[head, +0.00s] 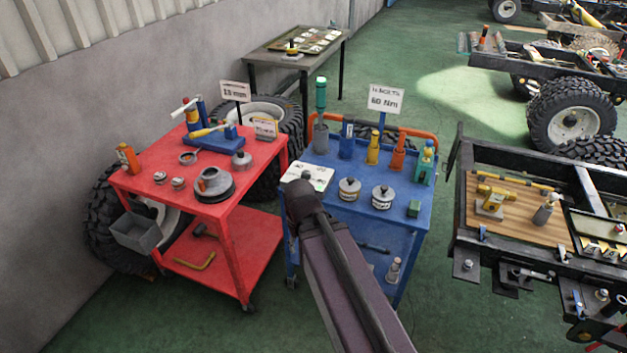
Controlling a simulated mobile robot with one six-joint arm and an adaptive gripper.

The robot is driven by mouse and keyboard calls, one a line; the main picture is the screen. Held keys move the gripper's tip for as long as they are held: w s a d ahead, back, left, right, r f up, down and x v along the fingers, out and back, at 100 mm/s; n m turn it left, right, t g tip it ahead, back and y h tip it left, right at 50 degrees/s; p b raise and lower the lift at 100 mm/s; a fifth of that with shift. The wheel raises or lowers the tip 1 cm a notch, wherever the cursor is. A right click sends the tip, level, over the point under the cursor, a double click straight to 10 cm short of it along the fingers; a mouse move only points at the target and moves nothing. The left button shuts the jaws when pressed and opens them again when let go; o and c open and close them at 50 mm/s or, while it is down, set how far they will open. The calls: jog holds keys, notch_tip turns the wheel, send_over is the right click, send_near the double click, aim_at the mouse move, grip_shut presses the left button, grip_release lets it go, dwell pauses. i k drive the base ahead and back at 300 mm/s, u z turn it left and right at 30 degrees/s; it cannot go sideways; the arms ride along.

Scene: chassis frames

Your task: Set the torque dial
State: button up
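A sign reading "60 Nm" (385,100) stands at the back of the blue cart (335,225). A green-handled tool (321,95) stands upright in a grey holder (320,138) at the cart's back left. Two round grey-and-white pieces (349,189) (382,198) sit near the front of the top. I cannot tell which piece is the torque dial, nor read any setting. My dark arm crosses the cart's front, its visible end over the left front corner, hiding part of the white plate (318,176). No gripper fingers show.
Blue, yellow, orange and green pieces line the blue cart's back and right. A chassis frame (462,215) with a wooden board (510,205) stands right. Green floor between the blue cart and chassis is clear.

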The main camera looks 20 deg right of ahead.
aim_at(306, 174)
jog(key=z, duration=0.7)
jog(key=i, duration=0.95)
jog(key=u, duration=0.05)
